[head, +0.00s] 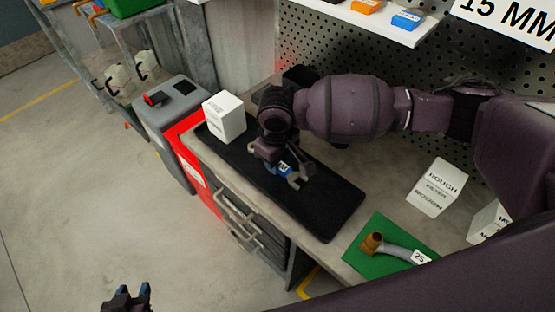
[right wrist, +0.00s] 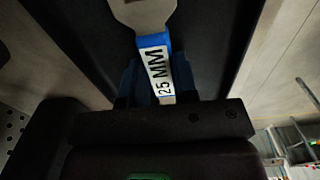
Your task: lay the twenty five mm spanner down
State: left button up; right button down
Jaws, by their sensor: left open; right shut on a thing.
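The 25 mm spanner (right wrist: 157,62) shows in the right wrist view, with a blue band and a white label reading "25 MM". In the head view its grey open jaw (head: 296,181) and blue band show over the black mat (head: 335,205) on the bench. My right gripper (head: 273,160) is shut on the spanner, seen from above; its fingers also show in the right wrist view (right wrist: 160,85). I cannot tell whether the spanner touches the mat. My left gripper (head: 127,299) is open and empty at the bottom left, over the floor, away from the bench.
A white box (head: 225,117) stands at the mat's far left end. A perforated back panel and shelf stand behind. The mat's near right part is clear.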

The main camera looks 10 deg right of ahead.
pick_arm(q)
jog(key=shift+r, duration=0.2)
jog(key=shift+w, duration=0.1)
pick_arm(e)
jog(key=c, duration=0.9)
grip_release()
jog(key=shift+f, duration=0.1)
pick_arm(q)
jog(key=r+p, duration=0.2)
jog(key=shift+w+r, duration=0.3)
pick_arm(e)
notch_tip(320, 180, up, 12)
jog(key=shift+r, duration=0.15)
jog(key=shift+s, duration=0.1)
